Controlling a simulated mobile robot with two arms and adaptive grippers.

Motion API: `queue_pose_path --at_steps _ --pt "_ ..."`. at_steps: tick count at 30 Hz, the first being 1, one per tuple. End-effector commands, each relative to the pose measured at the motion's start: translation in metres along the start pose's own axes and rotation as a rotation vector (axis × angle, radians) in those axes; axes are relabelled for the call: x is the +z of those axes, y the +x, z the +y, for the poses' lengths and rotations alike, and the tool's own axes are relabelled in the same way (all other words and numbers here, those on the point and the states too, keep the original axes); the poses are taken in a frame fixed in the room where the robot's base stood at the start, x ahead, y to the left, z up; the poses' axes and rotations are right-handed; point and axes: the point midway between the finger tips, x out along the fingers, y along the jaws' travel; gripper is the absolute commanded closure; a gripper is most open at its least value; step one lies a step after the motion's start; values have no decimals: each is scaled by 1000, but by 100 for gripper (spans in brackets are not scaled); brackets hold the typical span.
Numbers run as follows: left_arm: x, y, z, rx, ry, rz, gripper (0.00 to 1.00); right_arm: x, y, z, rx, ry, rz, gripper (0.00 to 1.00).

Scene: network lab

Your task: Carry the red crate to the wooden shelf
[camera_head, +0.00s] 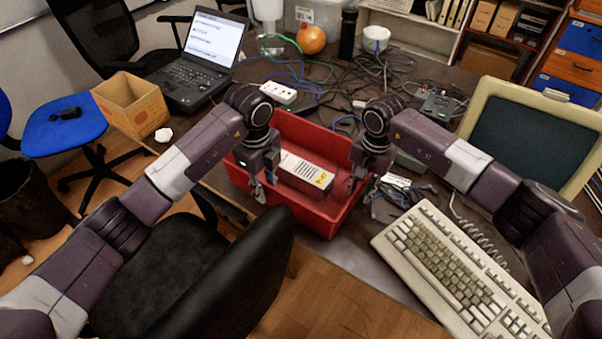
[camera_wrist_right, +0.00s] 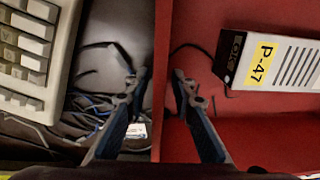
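The red crate (camera_head: 305,214) stands on the dark table near its front edge, with a white box labelled P-47 (camera_head: 306,172) inside. My left gripper (camera_head: 265,186) is at the crate's left part, its fingers apart; its contact with the wall is unclear. My right gripper (camera_head: 360,184) is at the crate's right wall. In the right wrist view, the open right gripper (camera_wrist_right: 157,88) has one finger on each side of the crate's wall (camera_wrist_right: 162,45), with gaps showing. The box also shows there (camera_wrist_right: 272,62). A wooden shelf (camera_head: 507,52) stands at the back right.
A keyboard (camera_head: 450,265) and a monitor (camera_head: 530,135) lie right of the crate. A laptop (camera_head: 200,65), a power strip (camera_head: 278,92) and tangled cables (camera_head: 385,75) are behind it. A black chair (camera_head: 215,265) is close in front, left. A cardboard box (camera_head: 130,102) is at left.

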Motion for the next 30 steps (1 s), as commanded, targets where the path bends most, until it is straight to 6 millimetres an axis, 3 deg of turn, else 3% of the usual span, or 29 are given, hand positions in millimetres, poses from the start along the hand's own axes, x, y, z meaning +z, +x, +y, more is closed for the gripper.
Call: queue_pose_path --at_steps 10,17,30 --pt "0 4 0 0 0 -1 77 0 3 0 0 -1 0 77" --pt "0 3 0 0 0 -1 100 0 3 0 0 -1 0 100" --pt "0 3 0 -1 0 -1 100 0 3 0 0 0 0 100"
